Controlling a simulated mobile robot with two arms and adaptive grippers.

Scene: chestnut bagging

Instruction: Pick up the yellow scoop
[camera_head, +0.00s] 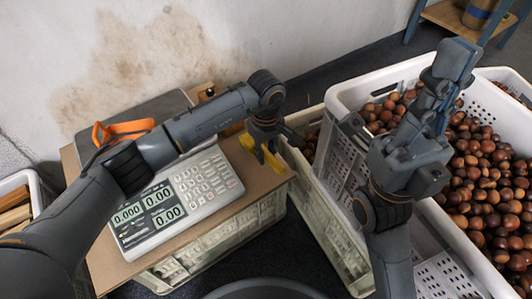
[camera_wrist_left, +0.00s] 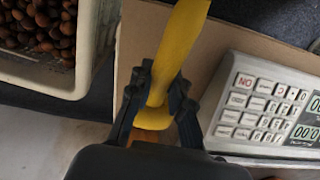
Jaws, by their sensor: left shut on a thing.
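The yellow scoop (camera_wrist_left: 182,45) is held in my left gripper (camera_wrist_left: 158,88); in the left wrist view its handle runs between the two dark fingers. In the head view my left gripper (camera_head: 264,150) is shut on the scoop, at the right end of the cardboard surface beside the scale. Yellow parts of the scoop (camera_head: 272,161) show on both sides of the fingers; the rest is hidden by them. My right gripper (camera_head: 452,62) is over the chestnut crate; its fingers cannot be made out clearly.
A scale (camera_head: 180,197) with keypad and displays stands left of the scoop. An orange-handled item (camera_head: 125,128) lies behind it. A large white crate (camera_head: 340,92) of chestnuts stands right. A smaller crate (camera_head: 305,185) sits between. A dark round rim (camera_head: 265,288) shows at the bottom.

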